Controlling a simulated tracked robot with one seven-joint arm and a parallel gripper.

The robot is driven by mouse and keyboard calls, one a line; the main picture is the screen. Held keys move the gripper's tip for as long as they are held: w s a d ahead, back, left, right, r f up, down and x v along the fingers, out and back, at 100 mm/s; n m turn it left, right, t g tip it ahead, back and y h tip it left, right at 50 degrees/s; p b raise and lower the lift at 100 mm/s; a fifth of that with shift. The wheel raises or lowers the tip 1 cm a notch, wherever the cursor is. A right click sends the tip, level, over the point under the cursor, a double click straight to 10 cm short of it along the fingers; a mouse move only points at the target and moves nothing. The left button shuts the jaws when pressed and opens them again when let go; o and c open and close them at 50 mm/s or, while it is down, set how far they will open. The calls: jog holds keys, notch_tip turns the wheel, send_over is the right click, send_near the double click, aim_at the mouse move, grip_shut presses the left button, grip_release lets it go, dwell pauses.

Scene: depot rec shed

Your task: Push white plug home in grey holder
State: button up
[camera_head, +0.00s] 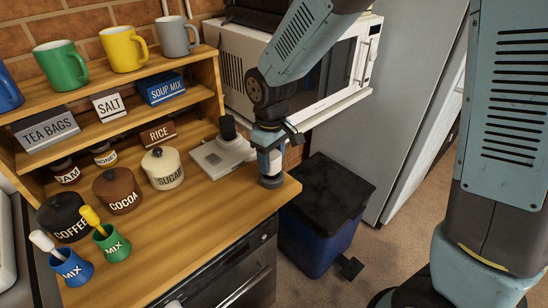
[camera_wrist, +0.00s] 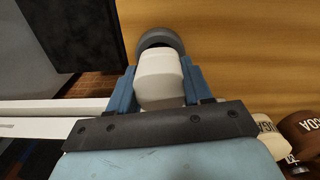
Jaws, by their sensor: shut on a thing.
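The white plug (camera_head: 264,161) is between the fingers of my gripper (camera_head: 270,156), which is shut on it. In the wrist view the plug (camera_wrist: 160,80) is pale, with a blue finger on each side. The grey holder (camera_head: 271,181) is a short round cup standing on the wooden counter near its right end. The holder (camera_wrist: 160,37) shows as a dark grey rim just beyond the plug in the wrist view. The plug is lined up over the holder and overlaps its rim in view; I cannot tell how deep it sits.
A pale flat device with a black knob (camera_head: 226,155) stands just left of the holder. The sugar jar (camera_head: 163,168) and cocoa jar (camera_head: 117,191) are further left. The counter (camera_head: 205,210) is bare in front. A lidded bin (camera_head: 325,210) stands beyond the counter's right edge.

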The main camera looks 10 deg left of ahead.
jog(key=shift+f, duration=0.5)
jog(key=o, duration=1.2)
jog(key=shift+r, duration=0.1)
